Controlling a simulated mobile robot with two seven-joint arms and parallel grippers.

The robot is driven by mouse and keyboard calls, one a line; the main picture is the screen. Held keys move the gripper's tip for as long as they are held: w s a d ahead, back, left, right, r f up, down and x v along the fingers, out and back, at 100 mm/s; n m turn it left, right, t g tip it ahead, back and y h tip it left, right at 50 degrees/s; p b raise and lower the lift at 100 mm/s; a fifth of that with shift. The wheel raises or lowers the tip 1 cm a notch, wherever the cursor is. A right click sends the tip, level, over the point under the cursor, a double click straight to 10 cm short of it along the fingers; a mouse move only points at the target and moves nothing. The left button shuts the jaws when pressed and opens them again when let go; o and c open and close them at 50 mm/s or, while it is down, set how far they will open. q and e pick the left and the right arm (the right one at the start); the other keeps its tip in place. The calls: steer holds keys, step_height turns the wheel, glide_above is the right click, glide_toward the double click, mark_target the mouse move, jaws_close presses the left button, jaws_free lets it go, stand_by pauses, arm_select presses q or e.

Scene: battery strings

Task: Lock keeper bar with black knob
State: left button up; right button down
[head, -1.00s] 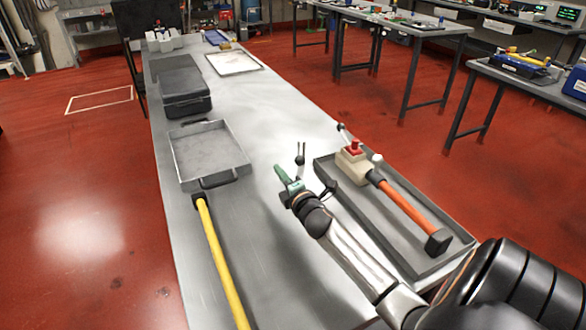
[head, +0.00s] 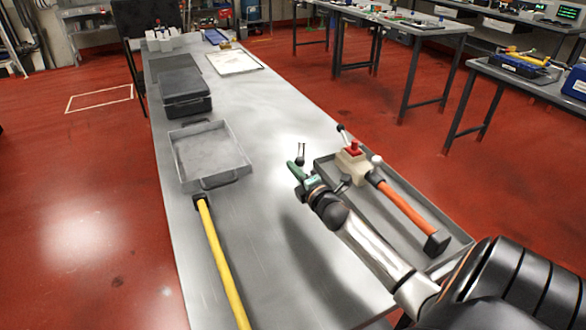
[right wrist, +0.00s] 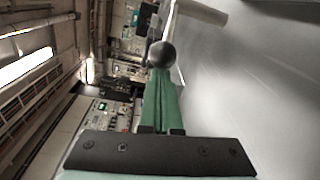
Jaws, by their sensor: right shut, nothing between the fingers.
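A black ball knob (head: 300,161) shows at the foot of two thin upright rods, left of the grey tray's far corner. A black ball (right wrist: 161,54) stands just beyond my fingertips in the right wrist view; I take it for the same knob. My right gripper (head: 291,164), with green fingers, is close beside the knob on its near side. In the right wrist view the green fingers (right wrist: 160,95) are together, with nothing between them. I cannot tell whether they touch the ball. No keeper bar is clearly distinguishable. My left gripper is out of view.
A grey tray (head: 448,262) on the right holds a beige box with a red button (head: 353,148) and an orange-handled hammer (head: 402,206). A yellow-handled hammer (head: 222,262) lies left, below an empty grey tray (head: 210,155). The bench middle is clear.

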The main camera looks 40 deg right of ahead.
steer(key=shift+s+d+n+y, duration=0.2)
steer(key=shift+s+n+y, duration=0.05)
steer(key=shift+n+y, duration=0.3)
